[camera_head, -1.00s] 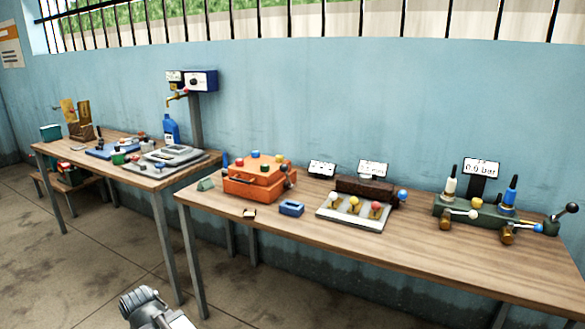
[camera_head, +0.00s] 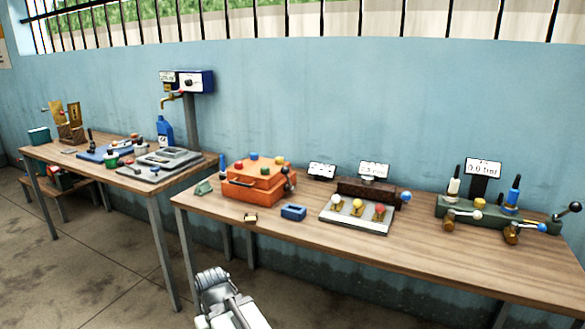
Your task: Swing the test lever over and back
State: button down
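A lever with a black ball knob (camera_head: 575,207) sticks up and to the right from the right end of a green valve block (camera_head: 485,216). It is the likeliest test lever, but no label confirms this. The block stands at the right of the near table and carries a white-bodied and a blue-bodied upright part, with white-knobbed and blue-knobbed handles in front. A display reading 0.0 bar (camera_head: 483,168) stands behind it. My gripper (camera_head: 212,278) is at the bottom, in front of the near table and far left of the lever. It touches nothing visible; its finger opening is unclear.
The near table (camera_head: 430,250) also holds an orange box (camera_head: 250,192), a blue block (camera_head: 293,212) and a plate with coloured knobs (camera_head: 340,214). Its front right top is clear. The far table (camera_head: 130,180) carries a blue bottle (camera_head: 165,132) beneath a tap. Floor is free in front.

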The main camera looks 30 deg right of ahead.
aim_at(284, 170)
jog(key=z, duration=0.1)
jog(key=i, duration=1)
jog(key=u, duration=0.1)
